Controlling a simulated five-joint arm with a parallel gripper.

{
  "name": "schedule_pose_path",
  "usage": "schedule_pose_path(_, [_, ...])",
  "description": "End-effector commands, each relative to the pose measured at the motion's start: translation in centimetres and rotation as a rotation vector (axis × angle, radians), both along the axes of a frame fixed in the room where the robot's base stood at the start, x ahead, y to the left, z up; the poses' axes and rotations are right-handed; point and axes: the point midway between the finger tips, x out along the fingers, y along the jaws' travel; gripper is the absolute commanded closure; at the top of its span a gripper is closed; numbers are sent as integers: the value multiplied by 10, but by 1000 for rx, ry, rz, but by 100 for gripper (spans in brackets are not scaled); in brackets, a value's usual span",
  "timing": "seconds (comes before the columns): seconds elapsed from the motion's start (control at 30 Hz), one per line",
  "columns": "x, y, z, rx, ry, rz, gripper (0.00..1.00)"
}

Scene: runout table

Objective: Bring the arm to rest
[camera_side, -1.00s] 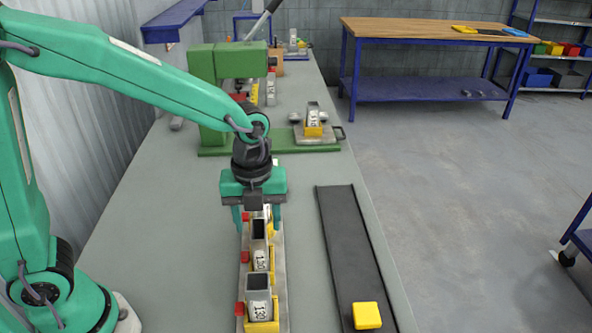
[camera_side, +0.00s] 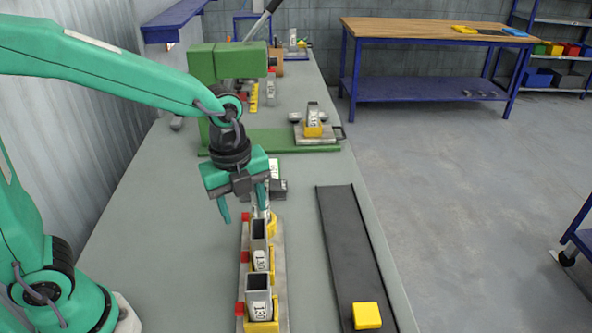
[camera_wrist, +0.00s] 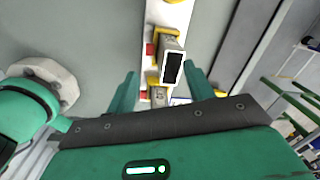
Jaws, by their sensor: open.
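My gripper (camera_side: 242,203) is open and empty in the side view, tilted, just above and to the left of the far end of a row of upright metal tubes. Its two green fingers also show in the wrist view (camera_wrist: 163,92), apart, with a tube (camera_wrist: 172,65) seen beyond and between them. The near tube (camera_side: 258,293) and the middle tube (camera_side: 260,247) stand in yellow and red holders on a pale rail (camera_side: 282,290). The far tube is partly hidden behind my gripper.
A black runout strip (camera_side: 350,250) lies to the right, with a yellow block (camera_side: 367,316) at its near end. A green press (camera_side: 228,66) stands behind my gripper, with a fixture (camera_side: 314,130) on its base. The grey table (camera_side: 150,240) is clear at left.

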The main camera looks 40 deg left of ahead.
Motion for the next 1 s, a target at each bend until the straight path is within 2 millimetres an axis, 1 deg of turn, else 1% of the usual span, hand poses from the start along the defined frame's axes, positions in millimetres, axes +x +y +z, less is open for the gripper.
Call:
schedule_pose_path(0.03, [-3,5,6,-10,-17,72,47])
schedule_pose_path(0.2, [-14,22,24,-54,-66,347,47])
schedule_pose_path(0.5, [-37,50,50,-160,-144,841,47])
schedule_pose_path(0.8, [-64,74,68,-304,-206,1323,47])
schedule_pose_path(1.0, [-82,87,76,-419,-235,1629,47])
